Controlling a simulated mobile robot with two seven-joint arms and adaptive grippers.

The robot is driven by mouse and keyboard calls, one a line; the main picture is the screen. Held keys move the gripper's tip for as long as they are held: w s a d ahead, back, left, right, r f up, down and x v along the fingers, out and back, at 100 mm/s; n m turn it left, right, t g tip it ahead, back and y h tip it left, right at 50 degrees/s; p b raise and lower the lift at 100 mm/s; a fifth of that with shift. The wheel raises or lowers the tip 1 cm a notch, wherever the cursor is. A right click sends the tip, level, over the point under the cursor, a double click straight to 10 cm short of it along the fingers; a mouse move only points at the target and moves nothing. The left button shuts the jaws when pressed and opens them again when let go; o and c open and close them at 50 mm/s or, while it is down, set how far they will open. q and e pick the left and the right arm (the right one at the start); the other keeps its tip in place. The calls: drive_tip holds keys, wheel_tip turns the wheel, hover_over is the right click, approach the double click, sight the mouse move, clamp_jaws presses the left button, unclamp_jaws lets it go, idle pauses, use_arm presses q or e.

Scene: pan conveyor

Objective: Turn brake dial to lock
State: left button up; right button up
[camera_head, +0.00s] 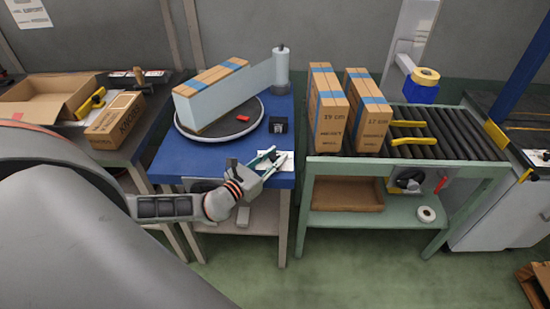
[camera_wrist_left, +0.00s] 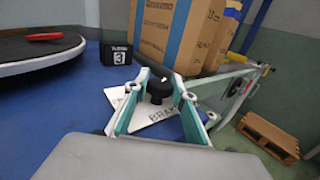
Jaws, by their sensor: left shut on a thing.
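The brake dial (camera_wrist_left: 159,88) is a black round knob with a small white mark on top, seen in the left wrist view. It stands on a white plate (camera_wrist_left: 148,118) lettered "BRAKE", whose remaining lettering is hidden by my fingers. My left gripper (camera_wrist_left: 160,92) has its two teal-edged fingers on either side of the dial, shut on it. In the head view my left gripper (camera_head: 264,158) reaches over the white plate (camera_head: 284,162) at the front right of the blue table; the dial is hard to make out there. My right gripper is not in view.
The blue table (camera_head: 172,160) carries a round turntable (camera_head: 190,134) with wrapped boxes, a red piece (camera_head: 244,117) and a black box marked 3 (camera_head: 278,125). To the right, tall cartons (camera_head: 326,112) stand on a roller conveyor (camera_head: 455,146). An open carton (camera_head: 40,98) is at left.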

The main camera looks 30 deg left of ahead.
use_arm(q)
drive_tip(key=o, duration=1.1)
drive_tip(key=shift+s, duration=0.1)
drive_tip(key=s+a, duration=0.1)
drive_tip(key=s, duration=1)
drive_tip(key=shift+s+a, duration=0.2)
drive_tip(key=shift+s, duration=0.2)
